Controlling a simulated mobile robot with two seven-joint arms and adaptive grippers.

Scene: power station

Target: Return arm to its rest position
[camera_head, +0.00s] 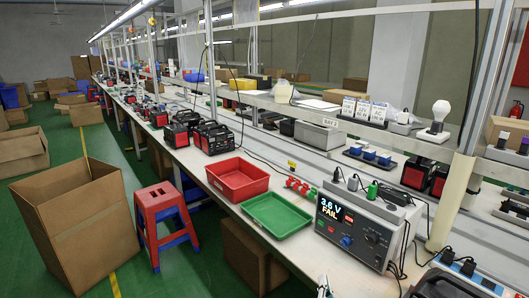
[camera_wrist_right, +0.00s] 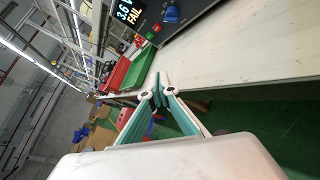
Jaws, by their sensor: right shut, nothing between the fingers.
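My right gripper (camera_head: 324,286) shows only as a small part at the bottom edge of the head view, in front of the bench and below the tester. In the right wrist view my right gripper (camera_wrist_right: 158,88) has its two fingertips together with nothing between them. It is close to the front edge of the white workbench (camera_wrist_right: 215,72). My left gripper is in neither view.
The tester (camera_head: 357,226) reads "3.6 V FAIL". A green tray (camera_head: 278,213) and a red tray (camera_head: 237,178) stand to its left. A red and blue stool (camera_head: 163,212) and a large open cardboard box (camera_head: 75,225) stand on the floor at left. Bench space before the tester is bare.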

